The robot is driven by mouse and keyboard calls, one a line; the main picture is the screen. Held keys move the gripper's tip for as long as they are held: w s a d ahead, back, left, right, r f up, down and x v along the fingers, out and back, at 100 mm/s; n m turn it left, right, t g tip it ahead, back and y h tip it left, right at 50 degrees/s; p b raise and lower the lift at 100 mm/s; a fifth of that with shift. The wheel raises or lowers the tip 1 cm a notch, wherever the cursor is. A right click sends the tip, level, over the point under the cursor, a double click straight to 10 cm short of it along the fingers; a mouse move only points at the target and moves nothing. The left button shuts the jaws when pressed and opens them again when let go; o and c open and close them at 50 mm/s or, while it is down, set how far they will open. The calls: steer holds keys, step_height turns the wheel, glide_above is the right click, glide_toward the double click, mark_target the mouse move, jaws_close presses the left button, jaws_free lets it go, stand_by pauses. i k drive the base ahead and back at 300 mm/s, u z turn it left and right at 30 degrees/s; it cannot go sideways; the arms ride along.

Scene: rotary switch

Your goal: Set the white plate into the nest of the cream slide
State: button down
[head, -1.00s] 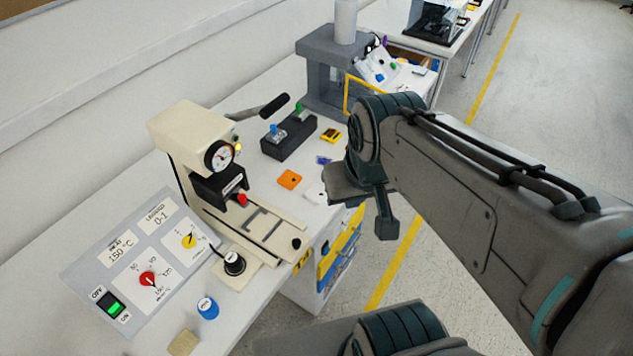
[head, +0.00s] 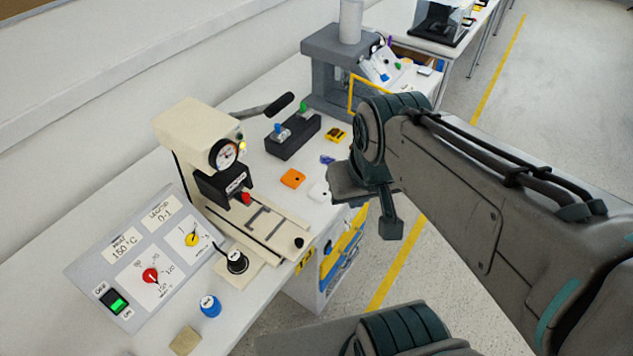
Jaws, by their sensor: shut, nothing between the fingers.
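The white plate (head: 319,192) lies flat on the white bench, right of an orange plate, its right part close to or behind my arm in this view. The cream slide (head: 285,229) runs out from under the cream press. Its nest (head: 263,218) shows as dark bracket-shaped marks and looks empty. A black knob (head: 299,242) sits at the slide's front end. My gripper (head: 391,224) is shut and empty, pointing down to the right of the plate and apart from it.
The cream press (head: 187,133) has a dial and a black lever. An orange plate (head: 292,179), a dark block with blue and green handles (head: 292,136) and a yellow piece (head: 336,134) are nearby. A control panel (head: 145,258) and blue knob (head: 210,306) stand at left front.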

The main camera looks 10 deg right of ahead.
mark_target(280, 235)
steer(key=k, duration=0.65)
steer(key=z, duration=0.4)
steer(key=i, duration=1.05)
steer(key=u, duration=0.65)
